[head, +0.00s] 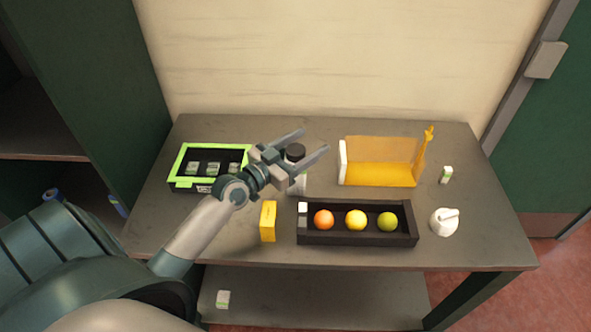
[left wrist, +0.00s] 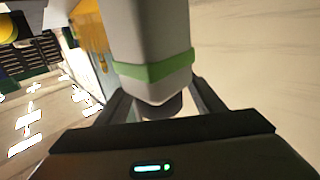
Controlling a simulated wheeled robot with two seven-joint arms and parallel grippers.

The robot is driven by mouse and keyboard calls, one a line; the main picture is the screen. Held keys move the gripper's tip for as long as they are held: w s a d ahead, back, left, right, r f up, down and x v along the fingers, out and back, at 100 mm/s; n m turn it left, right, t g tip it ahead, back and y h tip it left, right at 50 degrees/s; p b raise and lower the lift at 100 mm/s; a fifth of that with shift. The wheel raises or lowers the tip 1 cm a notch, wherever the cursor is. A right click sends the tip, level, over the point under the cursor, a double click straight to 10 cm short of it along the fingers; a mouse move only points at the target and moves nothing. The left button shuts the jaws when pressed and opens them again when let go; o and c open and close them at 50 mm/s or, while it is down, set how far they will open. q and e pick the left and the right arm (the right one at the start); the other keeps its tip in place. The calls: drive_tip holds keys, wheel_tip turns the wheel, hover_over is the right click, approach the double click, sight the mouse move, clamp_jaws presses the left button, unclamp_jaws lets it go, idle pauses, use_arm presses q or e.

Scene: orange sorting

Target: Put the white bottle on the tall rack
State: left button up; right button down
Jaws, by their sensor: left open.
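The white bottle (head: 297,184) with a dark cap (head: 295,152) stands on the table, partly hidden by my left gripper. My left gripper (head: 308,145) is open, with its fingers on either side of the bottle near the cap. In the left wrist view, a pale bottle body (left wrist: 150,40) with a green band lies between the open fingers (left wrist: 165,95); contact cannot be told. A tall dark green unit with shelves (head: 40,140) at the left may be the tall rack. My right gripper is not in view.
A green-rimmed tray (head: 181,160) is at the table's left. A yellow box (head: 268,222) and a black tray with fruit (head: 345,238) stand in front. An orange open bin (head: 380,176), a small white-green box (head: 446,175) and a white object (head: 444,222) are right.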

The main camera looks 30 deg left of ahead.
use_arm(q)
clamp_jaws()
idle(0.3)
drive_tip(key=shift+r, duration=0.2)
drive_tip(key=shift+r, duration=0.3)
wheel_tip(320, 180, up, 3)
drive_tip(key=shift+r+b, duration=0.2)
drive_tip(key=shift+b, duration=0.1)
drive_tip(key=s+d+r+b, duration=0.1)
drive_tip(key=s+d+r, duration=0.5)
drive_tip(key=d, duration=0.4)
drive_tip(key=shift+r, duration=0.35)
drive_tip(key=shift+w, duration=0.1)
